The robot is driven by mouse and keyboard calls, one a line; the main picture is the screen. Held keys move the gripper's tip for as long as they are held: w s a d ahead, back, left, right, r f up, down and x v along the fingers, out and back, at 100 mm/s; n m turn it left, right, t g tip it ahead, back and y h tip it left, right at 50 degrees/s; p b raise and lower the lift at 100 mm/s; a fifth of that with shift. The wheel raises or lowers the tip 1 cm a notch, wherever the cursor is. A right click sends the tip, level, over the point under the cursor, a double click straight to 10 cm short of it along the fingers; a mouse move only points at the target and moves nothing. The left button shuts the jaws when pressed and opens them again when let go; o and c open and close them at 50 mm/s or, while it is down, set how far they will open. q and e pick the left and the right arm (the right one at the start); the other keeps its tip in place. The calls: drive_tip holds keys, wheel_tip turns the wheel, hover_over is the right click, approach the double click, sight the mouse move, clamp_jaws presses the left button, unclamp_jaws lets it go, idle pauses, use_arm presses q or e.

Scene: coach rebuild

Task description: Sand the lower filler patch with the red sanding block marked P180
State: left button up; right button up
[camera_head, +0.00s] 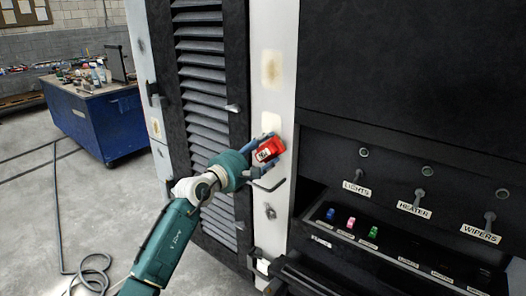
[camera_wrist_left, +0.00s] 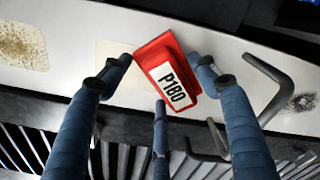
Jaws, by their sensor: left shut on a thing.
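The red sanding block (camera_head: 268,148) with a white label is at the white upright panel in the head view. In the left wrist view its label reads P180 (camera_wrist_left: 166,75). My left gripper (camera_head: 262,156) is shut on the block, with blue fingers on both sides of it. The lower filler patch (camera_head: 271,122), a pale beige square, shows just above the block. In the left wrist view the patch (camera_wrist_left: 112,55) is partly hidden by a finger and the block. I cannot tell whether the block touches the panel. The upper filler patch (camera_head: 271,69) is browner and speckled. My right gripper is not in view.
A bent dark handle (camera_head: 268,186) sticks out of the panel just below the block. A louvred black door (camera_head: 201,75) stands left of the panel. A black console with labelled switches and a tray (camera_head: 350,238) of coloured blocks is on the right. A blue workbench (camera_head: 97,120) stands far left.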

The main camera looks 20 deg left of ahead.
sight(275, 131)
use_arm(q)
drive_tip(key=shift+w+d, duration=0.1)
drive_tip(key=shift+w, duration=0.15)
drive_tip(key=shift+w+d+r+b, duration=0.15)
drive_tip(key=shift+w+b, duration=0.15)
drive_tip(key=shift+w, duration=0.15)
wheel_tip(275, 131, up, 4)
drive_tip(key=p, duration=0.3)
drive_tip(key=shift+s+p, duration=0.1)
drive_tip(key=shift+p, duration=0.3)
drive_tip(key=shift+f+b, duration=1.8)
drive_tip(key=shift+f, duration=0.3)
drive_tip(key=shift+r, duration=0.1)
